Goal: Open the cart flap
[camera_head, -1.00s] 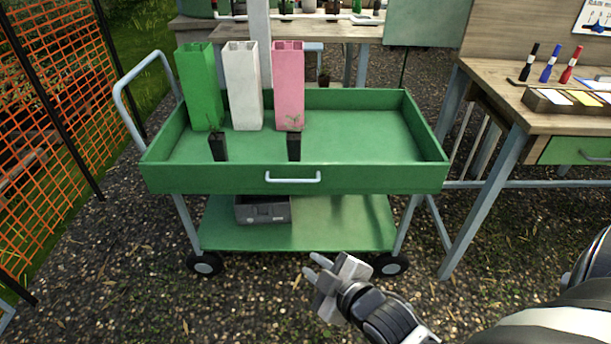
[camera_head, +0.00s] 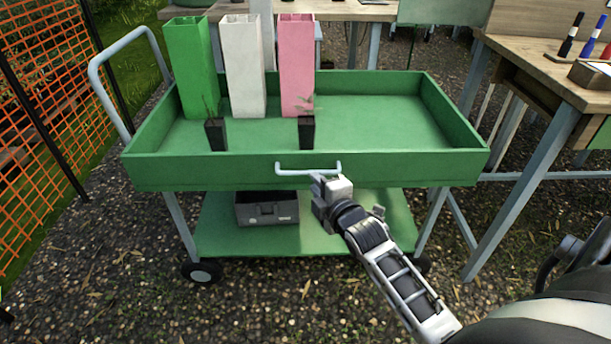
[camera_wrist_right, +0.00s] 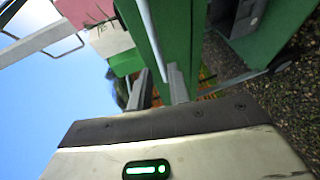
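The green cart's front flap (camera_head: 215,173) stands upright, level with the tray walls. A pale bar handle (camera_head: 308,174) is fixed at its middle. My right gripper (camera_head: 319,183) is at the right end of the handle, in front of the flap. In the right wrist view, its two fingers (camera_wrist_right: 159,90) are apart. The handle (camera_wrist_right: 152,35) runs down toward the gap between them, and the green flap (camera_wrist_right: 180,35) is just beyond. I cannot tell whether the fingers touch the bar. My left gripper is not in view.
Green, white (camera_head: 244,65) and pink (camera_head: 297,65) tall containers and two small black pots (camera_head: 306,132) stand in the cart tray. A grey box (camera_head: 266,208) sits on the lower shelf. A wooden table (camera_head: 545,70) is at the right, an orange fence (camera_head: 40,110) at the left.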

